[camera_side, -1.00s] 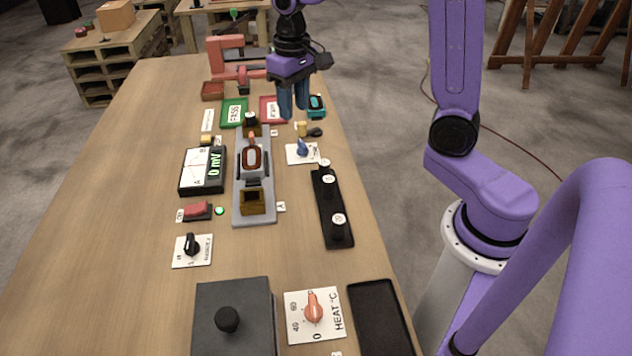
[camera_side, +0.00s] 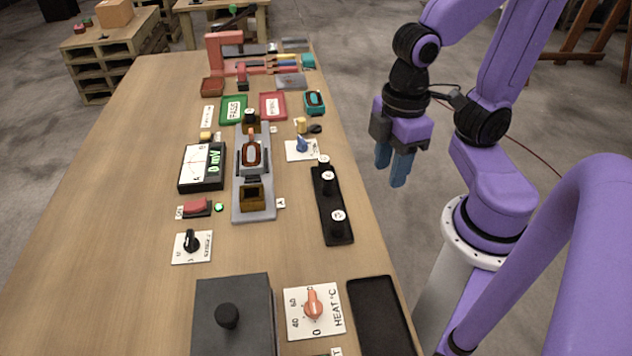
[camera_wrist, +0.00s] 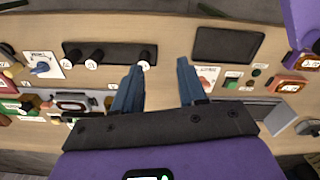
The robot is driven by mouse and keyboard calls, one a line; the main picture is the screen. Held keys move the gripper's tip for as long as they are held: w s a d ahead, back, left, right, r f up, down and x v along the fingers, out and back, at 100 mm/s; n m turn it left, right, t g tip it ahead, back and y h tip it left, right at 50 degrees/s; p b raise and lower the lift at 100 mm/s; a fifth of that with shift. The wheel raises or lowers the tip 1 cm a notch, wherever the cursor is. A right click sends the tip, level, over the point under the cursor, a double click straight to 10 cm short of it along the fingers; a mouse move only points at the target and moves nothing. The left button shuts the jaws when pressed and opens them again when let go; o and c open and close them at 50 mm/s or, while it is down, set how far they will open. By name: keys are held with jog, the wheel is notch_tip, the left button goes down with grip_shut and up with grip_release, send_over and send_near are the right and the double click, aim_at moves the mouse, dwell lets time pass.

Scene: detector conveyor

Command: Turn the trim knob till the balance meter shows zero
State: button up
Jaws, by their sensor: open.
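The balance meter (camera_side: 203,167) is a black box with a white needle dial and a green display that reads 0 mV. A blue knob (camera_side: 301,145) stands on a white plate to its right, across the grey rail. It also shows in the wrist view (camera_wrist: 41,67). A black knob (camera_side: 191,243) sits on a white plate below the meter. I cannot read either plate well enough to tell which is the trim knob. My gripper (camera_side: 391,172) is open and empty, past the table's right edge, away from both knobs. Its two blue fingers show in the wrist view (camera_wrist: 159,68).
A black strip (camera_side: 329,205) with numbered black posts lies between the rail (camera_side: 253,205) and my gripper. An orange heat knob (camera_side: 313,305), a dark box (camera_side: 234,300) and a black tray (camera_side: 379,315) are near the front. The table's left side is clear.

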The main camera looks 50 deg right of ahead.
jog(key=shift+s+d+f+n, duration=0.1)
jog(key=shift+s+d+n, duration=0.1)
jog(key=shift+s, duration=0.25)
jog(key=shift+s+d+f+n, duration=0.1)
jog(key=shift+s+n, duration=0.1)
jog(key=shift+s, duration=0.25)
